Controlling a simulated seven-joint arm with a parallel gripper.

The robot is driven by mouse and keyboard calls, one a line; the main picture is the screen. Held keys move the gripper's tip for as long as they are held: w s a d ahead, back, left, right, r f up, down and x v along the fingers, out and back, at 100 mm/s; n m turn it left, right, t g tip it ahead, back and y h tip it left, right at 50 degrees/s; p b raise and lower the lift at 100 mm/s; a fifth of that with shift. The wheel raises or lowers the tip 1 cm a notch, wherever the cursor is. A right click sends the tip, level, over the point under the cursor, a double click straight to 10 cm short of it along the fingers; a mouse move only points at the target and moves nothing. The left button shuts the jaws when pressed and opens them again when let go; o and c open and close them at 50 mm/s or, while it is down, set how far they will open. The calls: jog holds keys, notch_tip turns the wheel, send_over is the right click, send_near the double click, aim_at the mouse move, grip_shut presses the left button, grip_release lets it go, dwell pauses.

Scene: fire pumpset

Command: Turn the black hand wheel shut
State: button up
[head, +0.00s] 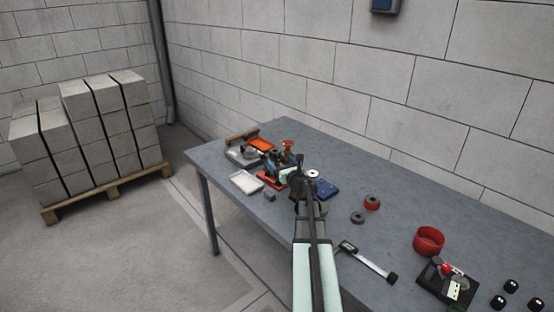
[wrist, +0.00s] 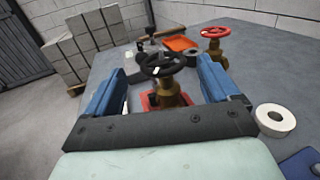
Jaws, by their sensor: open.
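The black hand wheel (wrist: 163,65) sits on top of a brass valve (wrist: 172,92) on a red base (wrist: 150,101), ahead of my gripper in the wrist view. My gripper (wrist: 164,75) is open, with one blue finger on each side of the wheel and valve. I cannot tell whether either finger touches the wheel. In the head view my gripper (head: 291,172) reaches over the red base (head: 271,180), and the arm and nearby parts hide most of the black wheel. A second brass valve with a red hand wheel (wrist: 214,32) stands behind and to the right.
On the grey table (head: 330,165), an orange tray (head: 261,144) and a white tray (head: 245,182) lie near the valves. A white roll (wrist: 275,119) is right of my gripper. A block wall runs behind.

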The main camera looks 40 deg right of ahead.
jog(key=v, duration=0.7)
jog(key=shift+s, duration=0.15)
jog(key=s+d, duration=0.3)
jog(key=d, duration=1)
jog(key=n+y, duration=0.6)
jog(key=y, duration=0.3)
send_near(278, 157)
jog(key=x, duration=1.2)
jog(key=shift+c, duration=0.4)
